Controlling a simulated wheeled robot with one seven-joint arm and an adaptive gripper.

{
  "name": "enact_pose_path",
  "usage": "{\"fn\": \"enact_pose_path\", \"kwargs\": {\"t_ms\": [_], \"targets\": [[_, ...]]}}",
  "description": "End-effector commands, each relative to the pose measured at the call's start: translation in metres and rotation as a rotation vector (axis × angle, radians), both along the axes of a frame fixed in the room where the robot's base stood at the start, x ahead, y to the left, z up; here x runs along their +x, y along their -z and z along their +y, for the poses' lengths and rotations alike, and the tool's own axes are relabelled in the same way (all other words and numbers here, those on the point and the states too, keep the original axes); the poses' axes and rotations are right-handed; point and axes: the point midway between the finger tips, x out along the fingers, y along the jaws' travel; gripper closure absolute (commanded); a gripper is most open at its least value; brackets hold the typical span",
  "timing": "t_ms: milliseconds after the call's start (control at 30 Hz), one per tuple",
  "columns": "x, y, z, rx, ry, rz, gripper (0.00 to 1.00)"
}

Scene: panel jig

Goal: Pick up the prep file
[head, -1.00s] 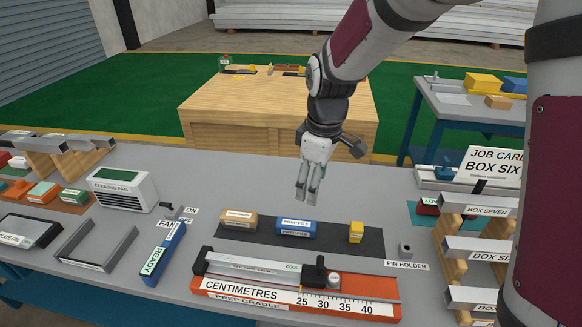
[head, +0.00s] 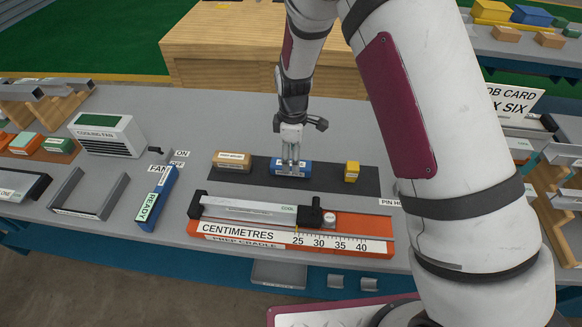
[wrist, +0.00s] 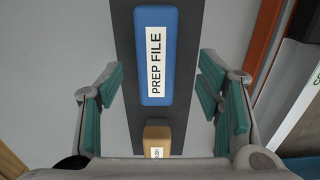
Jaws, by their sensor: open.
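The prep file (head: 291,168) is a blue block with a white label, lying on a dark mat (head: 330,180) on the grey bench. In the wrist view the prep file (wrist: 155,55) is upper centre, its label reading PREP FILE. My gripper (head: 290,165) is directly above it in the head view and hides part of it. In the wrist view my gripper's (wrist: 164,98) green-padded fingers stand wide apart, one on each side of the line of the file. Nothing is between the fingertips.
On the mat, a tan block (head: 232,161) lies left of the file and a yellow block (head: 351,171) right of it. The orange prep cradle (head: 290,234) with its scale is in front. A cooling fan (head: 107,135) stands to the left.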

Motion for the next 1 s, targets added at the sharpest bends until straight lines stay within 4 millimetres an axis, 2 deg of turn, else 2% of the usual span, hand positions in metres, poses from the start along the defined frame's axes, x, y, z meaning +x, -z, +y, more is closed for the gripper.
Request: {"fn": "enact_pose_path", "kwargs": {"t_ms": [167,500,833,867,1000], "targets": [[0.001,0.010,0.001,-0.001,0.000,-0.001,0.40],[0.005,0.050,0.004,-0.001,0.002,0.000,0.40],[0.006,0.057,0.005,0.000,0.001,-0.003,0.40],[0.006,0.057,0.005,0.000,0.001,-0.003,0.45],[0.006,0.057,0.005,0.001,0.001,-0.002,0.76]]}}
